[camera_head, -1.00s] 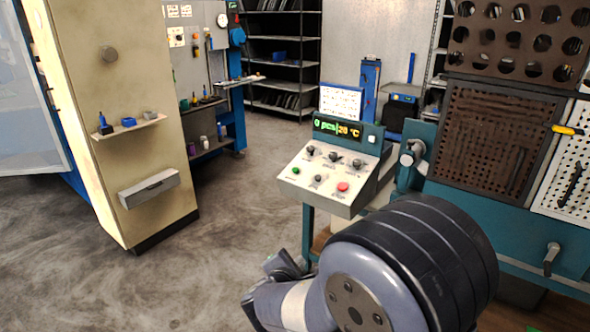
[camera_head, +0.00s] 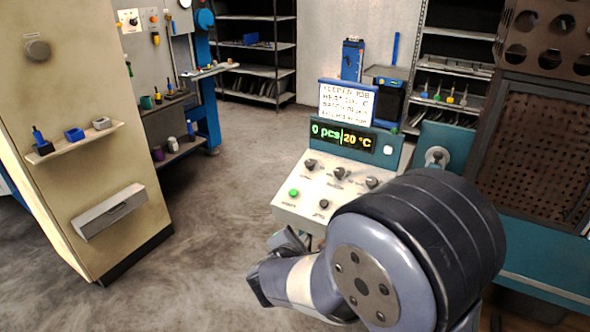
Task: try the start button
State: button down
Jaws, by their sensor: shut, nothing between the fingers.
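The control panel (camera_head: 313,178) is a pale sloped console with knobs and a green button (camera_head: 294,193) at its left front. A small label under the green button is too small to read. The dark display (camera_head: 342,136) above reads "0 pcs" and "20 °C". A white sign (camera_head: 346,103) with lines of text stands on top. My arm covers the right front of the panel, and no red button shows there now. My arm's folded links are in front of the panel, apart from the green button as far as I can tell. My gripper's fingers cannot be made out.
A beige cabinet (camera_head: 75,120) with a small shelf (camera_head: 75,142) and a grey drawer box (camera_head: 110,212) stands at left. A teal bench with a dark perforated board (camera_head: 530,150) is at right. Dark shelves (camera_head: 255,60) stand behind. The floor (camera_head: 225,190) between cabinet and panel is clear.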

aim_at(293, 193)
jog(key=i+j+z, duration=0.25)
jog(key=i+j, duration=0.55)
jog(key=i, duration=0.1)
